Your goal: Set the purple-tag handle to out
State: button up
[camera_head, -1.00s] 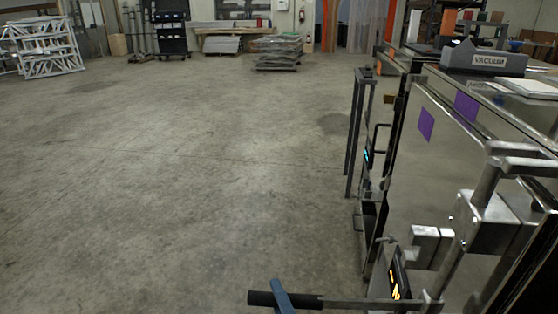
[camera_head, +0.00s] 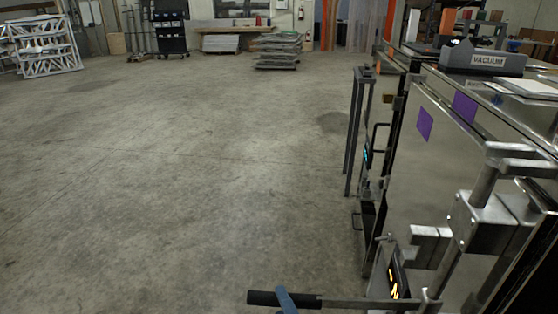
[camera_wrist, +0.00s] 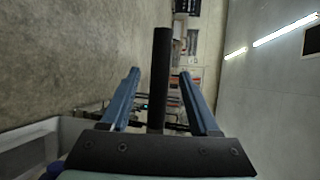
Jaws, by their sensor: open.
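The same black grip (camera_wrist: 161,80) stands in the middle of the wrist view. My gripper (camera_wrist: 160,73) is open, with one blue finger on each side of the grip and a gap to each. In the head view only a blue finger of my gripper (camera_head: 286,299) shows, at the grip. No purple tag is visible on the grip.
A lit display (camera_head: 393,284) and metal latch blocks (camera_head: 480,222) are close to the bar's right end. A grey box marked VACUUM (camera_head: 485,60) sits on top at the right. The concrete floor (camera_head: 180,170) to the left is clear.

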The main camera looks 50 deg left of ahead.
jog(key=p+v, duration=0.1)
jog(key=v, duration=0.8)
jog(key=shift+d, duration=0.35)
jog(key=shift+r, duration=0.1)
